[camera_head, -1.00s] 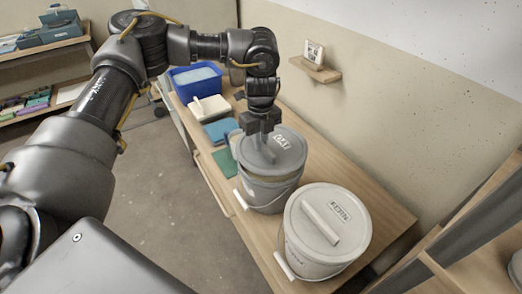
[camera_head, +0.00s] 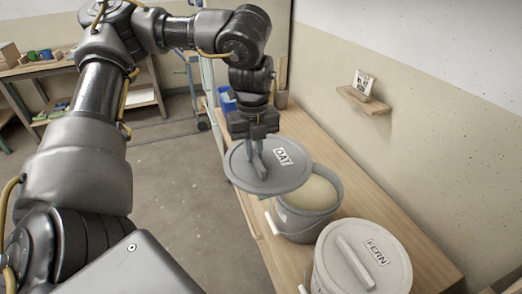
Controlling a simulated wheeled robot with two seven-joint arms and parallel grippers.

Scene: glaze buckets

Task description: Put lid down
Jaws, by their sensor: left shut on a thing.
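My left gripper (camera_head: 256,152) is shut on the handle bar of a round grey lid (camera_head: 245,178) with a label that reads "OAT". It holds the lid up in the air, to the left of and above the open bucket. The open grey bucket (camera_head: 295,227) stands on the wooden table and shows a pale cream content (camera_head: 312,194). The lid hides part of its far left rim. A second grey bucket (camera_head: 335,285), nearer at the right, wears its own lid (camera_head: 350,250) labelled "FERN". My right gripper is not in view.
The wooden table (camera_head: 425,250) runs along the wall, with bare wood right of the buckets. A blue bin (camera_head: 228,100) stands at its far end, partly hidden by my arm. A small wall shelf (camera_head: 364,100) holds a card. Open floor lies left of the table.

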